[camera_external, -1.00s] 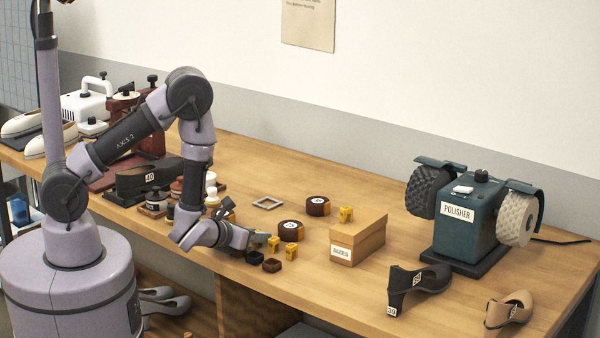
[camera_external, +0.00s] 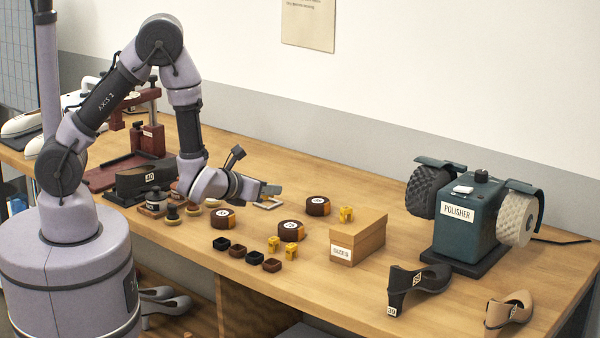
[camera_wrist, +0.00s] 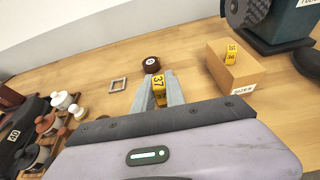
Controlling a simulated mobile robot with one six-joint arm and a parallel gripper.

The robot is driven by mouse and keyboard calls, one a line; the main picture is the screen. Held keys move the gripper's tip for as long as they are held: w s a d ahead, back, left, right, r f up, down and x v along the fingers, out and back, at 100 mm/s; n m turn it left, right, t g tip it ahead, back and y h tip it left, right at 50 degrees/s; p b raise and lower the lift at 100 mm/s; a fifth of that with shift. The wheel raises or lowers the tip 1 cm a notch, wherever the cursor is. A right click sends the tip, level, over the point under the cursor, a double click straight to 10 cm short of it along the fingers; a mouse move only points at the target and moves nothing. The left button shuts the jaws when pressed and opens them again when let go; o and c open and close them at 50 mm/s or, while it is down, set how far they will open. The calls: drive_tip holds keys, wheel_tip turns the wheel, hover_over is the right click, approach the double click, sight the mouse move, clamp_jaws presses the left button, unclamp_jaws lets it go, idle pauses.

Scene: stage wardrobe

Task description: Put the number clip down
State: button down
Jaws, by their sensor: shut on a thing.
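In the wrist view a yellow number clip (camera_wrist: 158,86) marked 37 is held between the two grey fingers of my gripper (camera_wrist: 158,94). In the external view my gripper (camera_external: 272,190) is raised above the bench, by the small grey square frame (camera_external: 268,204). The held clip cannot be made out there. The square frame (camera_wrist: 118,85) lies to the left of the fingers in the wrist view.
A wooden SIZES box (camera_external: 357,240) stands right of my gripper. Round brown tins (camera_external: 291,230) and several small dark holders (camera_external: 254,258) lie nearby. The polisher (camera_external: 466,215) and two shoes (camera_external: 417,282) are farther right. Bare bench lies behind the tins.

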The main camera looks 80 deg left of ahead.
drive_tip(key=w+d+r+p, duration=0.1)
drive_tip(key=w+d+r, duration=0.2)
drive_tip(key=d+r, duration=0.25)
drive_tip(key=w+a, duration=0.1)
drive_tip(key=w, duration=0.3)
drive_tip(key=w+f, duration=0.1)
drive_tip(key=w, duration=0.4)
drive_tip(key=w+a+f, duration=0.1)
drive_tip(key=w, duration=0.4)
drive_tip(key=shift+w+a+f+b, duration=0.25)
drive_tip(key=shift+a+b, duration=0.05)
drive_tip(key=shift+b, duration=0.1)
drive_tip(key=f, duration=0.1)
drive_tip(key=f+b, duration=0.1)
drive_tip(key=f, duration=0.1)
drive_tip(key=shift+w+f+h, duration=0.1)
drive_tip(key=shift+w+h, duration=0.2)
drive_tip(key=shift+w, duration=0.05)
drive_tip(key=shift+w+f, duration=0.1)
drive_tip(key=shift+f, duration=0.1)
drive_tip(key=shift+b, duration=0.3)
drive_tip(key=shift+f+b, duration=0.5)
drive_tip(key=shift+f, duration=0.1)
drive_tip(key=c, duration=1.4)
unclamp_jaws()
drive_tip(key=shift+r, duration=0.1)
